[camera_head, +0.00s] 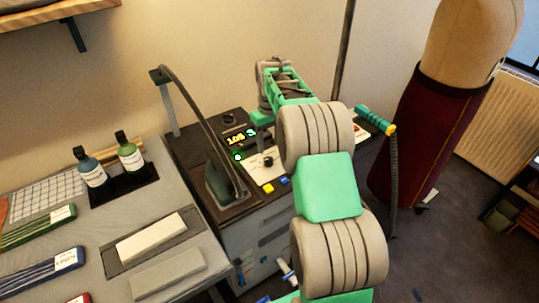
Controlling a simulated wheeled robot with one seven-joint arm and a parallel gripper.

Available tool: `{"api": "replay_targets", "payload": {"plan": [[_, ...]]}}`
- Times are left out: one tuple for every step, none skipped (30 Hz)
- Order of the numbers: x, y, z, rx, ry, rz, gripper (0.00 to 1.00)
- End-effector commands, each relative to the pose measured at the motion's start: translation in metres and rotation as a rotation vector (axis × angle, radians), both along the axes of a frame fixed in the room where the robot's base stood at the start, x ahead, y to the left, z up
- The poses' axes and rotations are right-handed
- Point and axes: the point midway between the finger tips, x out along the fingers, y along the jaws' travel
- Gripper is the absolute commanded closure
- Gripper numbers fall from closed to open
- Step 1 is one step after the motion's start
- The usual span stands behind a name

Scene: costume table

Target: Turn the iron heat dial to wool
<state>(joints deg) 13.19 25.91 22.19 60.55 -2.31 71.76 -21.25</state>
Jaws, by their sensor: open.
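The iron station (203,148) is a dark-topped cabinet against the wall, with a lit display (236,139) that seems to read about 105. A small black knob (268,161) sits on a white plate on its top; it looks like the heat dial, but its pointer and any wool mark are too small to read. A second round dark knob (228,118) is farther back. The iron (220,186) rests at the station's left front. My gripper (262,118) is open, above the station's back right part and apart from the black knob. My arm hides the station's right part.
A curved hose (205,100) arches over the iron. A grey table (90,250) at left holds two bottles (130,155) and fabric bundles. A dress form (430,130) and a dark pole stand at right. Yellow and blue buttons (284,180) sit at the station's front edge.

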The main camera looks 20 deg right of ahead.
Motion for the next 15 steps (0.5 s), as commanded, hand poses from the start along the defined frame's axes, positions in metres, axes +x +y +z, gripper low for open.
{"api": "replay_targets", "payload": {"plan": [[-0.001, 0.000, -0.007, 0.001, 0.004, -0.001, 0.50], [-0.002, 0.000, -0.013, 0.001, 0.004, -0.001, 0.50], [-0.002, 0.000, -0.020, 0.001, 0.004, -0.001, 0.50], [-0.002, 0.000, -0.026, 0.001, 0.004, -0.002, 0.50], [-0.002, 0.000, -0.032, 0.001, 0.004, -0.002, 0.50], [-0.002, 0.000, -0.040, 0.001, 0.003, -0.002, 0.50], [-0.002, 0.000, -0.045, 0.000, 0.003, -0.003, 0.50], [-0.002, 0.000, -0.050, 0.001, 0.002, -0.003, 0.50], [-0.001, 0.000, -0.056, 0.000, 0.001, -0.003, 0.50], [-0.002, 0.000, -0.059, 0.001, 0.001, -0.003, 0.50], [-0.002, 0.000, -0.063, 0.000, 0.001, -0.003, 0.50], [-0.001, 0.000, -0.065, 0.000, 0.000, -0.003, 0.50], [-0.001, 0.000, -0.067, 0.000, -0.001, -0.003, 0.50], [-0.001, 0.000, -0.068, -0.001, -0.001, -0.003, 0.50], [-0.001, 0.000, -0.068, -0.001, -0.001, -0.003, 0.50]]}}
